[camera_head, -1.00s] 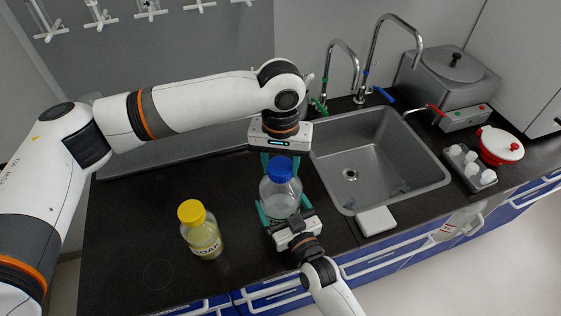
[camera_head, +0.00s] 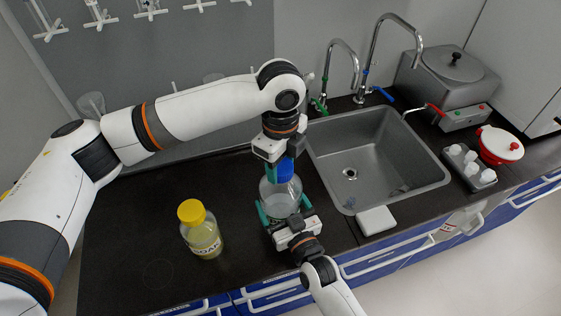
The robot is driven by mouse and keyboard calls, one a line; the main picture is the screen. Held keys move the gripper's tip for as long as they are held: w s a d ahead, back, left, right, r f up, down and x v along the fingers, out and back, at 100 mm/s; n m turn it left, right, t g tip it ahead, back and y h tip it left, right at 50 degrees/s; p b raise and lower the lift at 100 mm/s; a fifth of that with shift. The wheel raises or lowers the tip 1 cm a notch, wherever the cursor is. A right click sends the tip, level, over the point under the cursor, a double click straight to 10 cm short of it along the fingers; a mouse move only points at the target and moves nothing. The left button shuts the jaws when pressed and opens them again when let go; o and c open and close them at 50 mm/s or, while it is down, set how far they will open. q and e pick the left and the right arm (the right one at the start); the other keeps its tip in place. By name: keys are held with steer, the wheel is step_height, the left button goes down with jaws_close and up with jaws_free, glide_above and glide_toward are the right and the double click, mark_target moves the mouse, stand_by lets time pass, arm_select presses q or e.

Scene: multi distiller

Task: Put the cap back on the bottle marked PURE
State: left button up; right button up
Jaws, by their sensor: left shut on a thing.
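A clear bottle (camera_head: 281,203) stands on the dark counter left of the sink; its label is hidden, so I cannot read PURE on it. My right gripper (camera_head: 284,212) comes from the front, with its green fingers on both sides of the bottle, holding it. A blue cap (camera_head: 286,171) is at the top of the bottle's neck. My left gripper (camera_head: 283,165) is above the bottle, pointing down and shut on the cap. Whether the cap is fully seated on the neck is hidden by the fingers.
A yellow-capped bottle marked SOAP (camera_head: 202,232) stands to the left. The sink (camera_head: 420,185) with two taps is on the right. A white block (camera_head: 376,220) lies at the sink's front edge.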

arm_select(q)
steer(key=o, duration=1.2)
steer(key=shift+c, duration=0.2)
step_height(320, 180, up, 12)
arm_select(e)
steer(key=o, duration=1.6)
steer(key=shift+s+d, duration=0.1)
